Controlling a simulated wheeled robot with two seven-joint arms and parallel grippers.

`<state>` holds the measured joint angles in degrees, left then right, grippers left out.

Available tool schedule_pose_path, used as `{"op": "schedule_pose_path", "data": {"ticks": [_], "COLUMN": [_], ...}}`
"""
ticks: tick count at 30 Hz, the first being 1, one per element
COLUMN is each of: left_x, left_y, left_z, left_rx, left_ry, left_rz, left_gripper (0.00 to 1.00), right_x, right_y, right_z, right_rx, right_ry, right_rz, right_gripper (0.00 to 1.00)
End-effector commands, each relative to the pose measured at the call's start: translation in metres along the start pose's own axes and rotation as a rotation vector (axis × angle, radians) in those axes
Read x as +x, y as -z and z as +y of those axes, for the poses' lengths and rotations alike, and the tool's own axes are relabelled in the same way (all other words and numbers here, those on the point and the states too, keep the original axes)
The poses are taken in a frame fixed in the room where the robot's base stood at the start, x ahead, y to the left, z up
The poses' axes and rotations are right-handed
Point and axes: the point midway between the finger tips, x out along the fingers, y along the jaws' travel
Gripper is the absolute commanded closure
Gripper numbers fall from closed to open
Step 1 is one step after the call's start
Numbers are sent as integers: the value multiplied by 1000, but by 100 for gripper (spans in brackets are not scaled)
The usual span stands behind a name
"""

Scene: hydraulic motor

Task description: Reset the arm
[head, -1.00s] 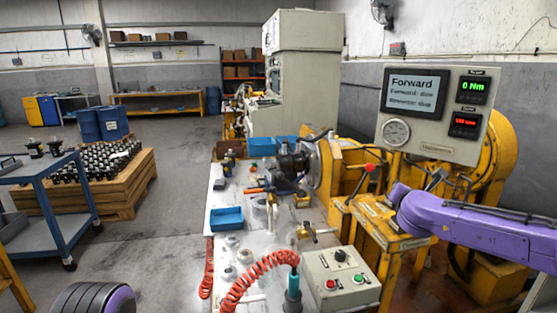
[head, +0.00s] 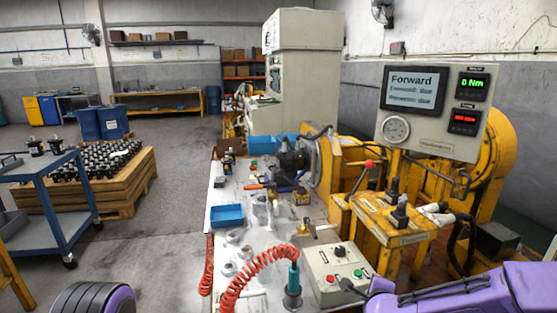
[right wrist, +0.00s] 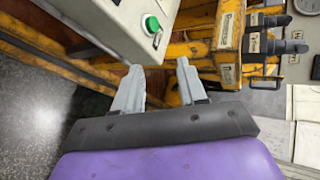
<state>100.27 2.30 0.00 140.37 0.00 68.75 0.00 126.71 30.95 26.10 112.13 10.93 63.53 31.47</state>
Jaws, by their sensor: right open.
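My right arm is purple and comes in at the lower right of the head view, low beside the control box. My right gripper (right wrist: 157,85) shows in the right wrist view with its two grey fingers apart and nothing between them. The fingers point toward the yellow machine frame (right wrist: 190,50). The green button (right wrist: 152,24) of the control box is just above the left finger in that view. A dark rounded part with a purple edge shows at the lower left of the head view; my left gripper does not show.
The control box (head: 335,281) sits on the bench's front corner. Black levers (head: 400,212) and a red-knobbed lever (head: 368,166) stand on the yellow machine. A red coiled hose (head: 250,266), a blue bin (head: 228,215) and tools cover the bench. A blue cart (head: 60,215) stands left; the floor between is clear.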

Motion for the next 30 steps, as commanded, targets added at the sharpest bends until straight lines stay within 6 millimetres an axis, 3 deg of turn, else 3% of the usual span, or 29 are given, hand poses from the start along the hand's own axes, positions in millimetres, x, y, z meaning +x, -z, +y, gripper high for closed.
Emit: {"op": "schedule_pose_path", "data": {"ticks": [1,6,9,12,15,18,21,30], "left_x": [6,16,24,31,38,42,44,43], "left_y": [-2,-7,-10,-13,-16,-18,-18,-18], "left_z": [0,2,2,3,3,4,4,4], "left_rx": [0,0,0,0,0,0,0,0], "left_ry": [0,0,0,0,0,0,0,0], "left_rz": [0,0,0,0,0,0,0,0], "left_gripper": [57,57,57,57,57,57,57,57], "right_x": [-4,-45,-82,-126,-163,-183,-190,-191], "right_y": [8,57,98,144,182,207,212,211], "right_z": [50,194,266,324,360,381,392,392], "right_rx": [-170,-731,-1014,-1226,-1346,-1422,-1440,-1435], "right_ry": [-61,-274,-413,-556,-677,-754,-780,-781], "right_rz": [-1,-46,-100,-157,-194,-212,-229,-228], "right_gripper": [59,59,59,59,59,59,59,59]}}
